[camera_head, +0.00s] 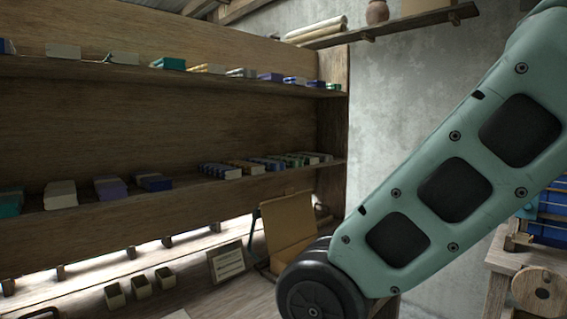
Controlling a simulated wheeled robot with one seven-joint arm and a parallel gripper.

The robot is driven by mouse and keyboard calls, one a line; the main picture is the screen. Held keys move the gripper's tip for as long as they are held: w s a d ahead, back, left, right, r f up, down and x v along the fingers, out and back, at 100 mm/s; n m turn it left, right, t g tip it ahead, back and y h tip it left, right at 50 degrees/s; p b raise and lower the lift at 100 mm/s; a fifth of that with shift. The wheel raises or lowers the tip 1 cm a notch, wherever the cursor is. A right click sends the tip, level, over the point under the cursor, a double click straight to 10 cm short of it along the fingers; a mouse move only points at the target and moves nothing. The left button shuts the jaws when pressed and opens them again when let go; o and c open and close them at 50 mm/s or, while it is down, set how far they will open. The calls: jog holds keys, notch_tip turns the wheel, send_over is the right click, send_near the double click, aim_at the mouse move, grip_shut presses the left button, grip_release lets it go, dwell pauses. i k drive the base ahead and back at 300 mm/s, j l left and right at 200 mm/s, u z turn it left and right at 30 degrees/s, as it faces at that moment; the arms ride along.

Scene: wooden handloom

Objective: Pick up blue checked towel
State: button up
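Several folded cloths lie on two wooden shelves at the left. On the lower shelf a dark blue folded cloth (155,182) lies beside a purple one (111,188). On the upper shelf a blue-violet cloth (270,77) and a dark blue one (293,81) lie towards the right end. They are too small to show whether any is checked, so I cannot tell which is the blue checked towel. My green arm link crosses the right side of the view and hides part of the wall and bench. My gripper is out of view.
Below the shelves, a wooden counter (235,300) holds small square pots (140,286), a framed card (228,262) and an open cardboard box (288,228). A high shelf (400,28) carries rolls and a jar. A wooden bench or loom part (498,262) stands at the right edge.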

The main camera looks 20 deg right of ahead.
aim_at(271, 165)
jog(key=i+l+u, duration=0.1)
jog(key=l, duration=0.3)
jog(key=i+l+u, duration=0.1)
jog(key=i+l, duration=0.15)
jog(key=l, duration=0.15)
jog(key=i+l, duration=0.1)
jog(key=l, duration=0.35)
jog(key=i+l+u, duration=0.15)
jog(key=l, duration=0.25)
jog(key=i+l+u, duration=0.1)
jog(key=l, duration=0.35)
